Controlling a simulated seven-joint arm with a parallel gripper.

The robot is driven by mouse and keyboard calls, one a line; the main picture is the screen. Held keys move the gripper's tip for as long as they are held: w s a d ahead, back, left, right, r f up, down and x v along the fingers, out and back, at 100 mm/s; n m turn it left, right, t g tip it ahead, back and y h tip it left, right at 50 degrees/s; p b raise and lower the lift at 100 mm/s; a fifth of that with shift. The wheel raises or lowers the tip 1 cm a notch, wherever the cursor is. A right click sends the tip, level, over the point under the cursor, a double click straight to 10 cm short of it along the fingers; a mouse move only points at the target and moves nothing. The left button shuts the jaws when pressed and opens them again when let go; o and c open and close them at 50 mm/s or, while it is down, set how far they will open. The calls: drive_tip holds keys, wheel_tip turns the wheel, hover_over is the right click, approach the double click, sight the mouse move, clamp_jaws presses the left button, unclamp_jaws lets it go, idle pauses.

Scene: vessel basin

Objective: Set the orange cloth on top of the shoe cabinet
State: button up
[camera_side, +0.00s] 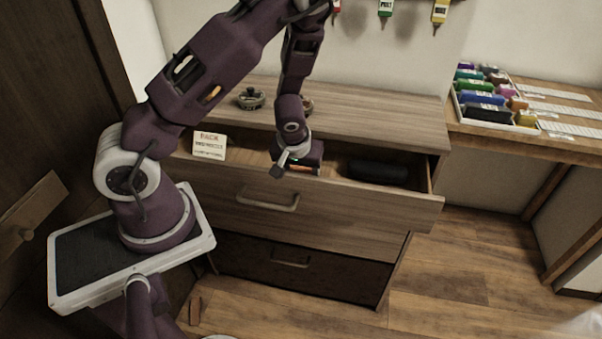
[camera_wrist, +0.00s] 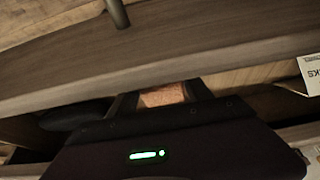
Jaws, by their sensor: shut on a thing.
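My gripper (camera_side: 298,166) is low at the open upper drawer, in front of and below the cabinet top. In the wrist view my gripper (camera_wrist: 163,97) is shut on the orange cloth (camera_wrist: 164,94), of which only a small patch shows between the fingers. The rest of the cloth is hidden, and I cannot tell whether it touches the drawer floor.
A dark rolled object (camera_side: 378,172) lies in the drawer's right part. A white sign (camera_side: 209,146) stands at the left. Round metal items, one of them at the left (camera_side: 250,98), sit on the cabinet top. A tray of coloured bottles (camera_side: 495,100) is on the right-hand table.

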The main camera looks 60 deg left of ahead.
wheel_tip(320, 180, up, 18)
drive_tip(key=w+r, duration=0.1)
wheel_tip(320, 180, up, 3)
drive_tip(key=m+t+h, duration=0.1)
drive_tip(key=m+h, duration=0.2)
drive_tip(key=m, duration=0.6)
hover_over(401, 117)
drive_tip(key=s, duration=0.2)
drive_tip(key=shift+t, duration=0.3)
drive_tip(key=f, duration=0.9)
drive_tip(key=shift+w+f, duration=0.2)
drive_tip(key=shift+f, duration=0.1)
drive_tip(key=shift+f, duration=0.15)
drive_tip(key=o, duration=1.5)
drive_tip(key=shift+c, duration=0.2)
